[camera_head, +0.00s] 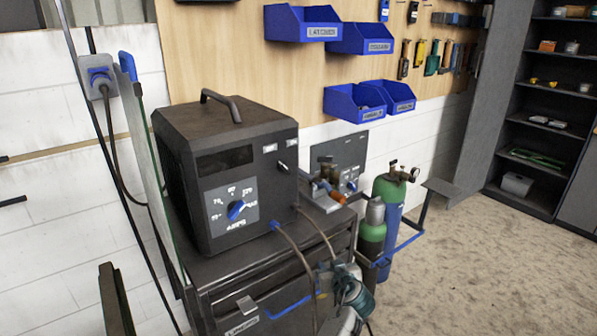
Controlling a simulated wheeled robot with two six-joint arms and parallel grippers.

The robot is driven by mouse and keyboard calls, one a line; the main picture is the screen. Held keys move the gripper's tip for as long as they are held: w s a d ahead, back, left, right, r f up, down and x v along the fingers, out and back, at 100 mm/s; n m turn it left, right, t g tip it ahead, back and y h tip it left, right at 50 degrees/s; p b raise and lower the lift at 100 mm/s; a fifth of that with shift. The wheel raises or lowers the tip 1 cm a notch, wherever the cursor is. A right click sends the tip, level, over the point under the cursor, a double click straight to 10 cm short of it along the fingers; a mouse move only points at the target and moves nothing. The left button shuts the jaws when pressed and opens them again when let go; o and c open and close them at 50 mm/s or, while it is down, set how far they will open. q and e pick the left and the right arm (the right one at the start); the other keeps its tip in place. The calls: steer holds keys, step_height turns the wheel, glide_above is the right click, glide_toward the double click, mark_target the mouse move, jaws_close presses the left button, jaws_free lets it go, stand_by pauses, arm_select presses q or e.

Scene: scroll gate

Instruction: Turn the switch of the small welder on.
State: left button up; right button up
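A black box-shaped welder (175,175) with a top handle stands on a dark cabinet; I take it for the small welder. Its front has a blue dial (236,210) on a grey AMPS plate. A small dark switch (282,166) sits at the upper right of the front, below two pale labels. It is too small to tell its position. A dark upright bar (115,300) at the lower left may be part of my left gripper, apart from the welder; its fingertips cannot be made out. My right gripper is not seen.
A clear upright panel (152,170) stands along the welder's left side. Hoses run from its front. Blue bins (300,24) hang behind. Floor at right is free.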

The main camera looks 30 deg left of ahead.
arm_select(q)
step_height(320, 180, up, 18)
steer(key=a+n+y+b, duration=0.1)
steer(key=a+n+y, duration=0.1)
steer(key=n+y, duration=0.35)
steer(key=n+g+y, duration=0.1)
steer(key=n+g, duration=0.2)
steer(key=n, duration=0.4)
glide_toward(286, 168)
steer(key=p+x, duration=0.4)
steer(key=x, duration=0.4)
steer(key=shift+r, duration=0.15)
steer(key=shift+w+a+p, duration=0.3)
steer(key=shift+a+p, duration=0.05)
steer(key=shift+a, duration=0.2)
jaws_close()
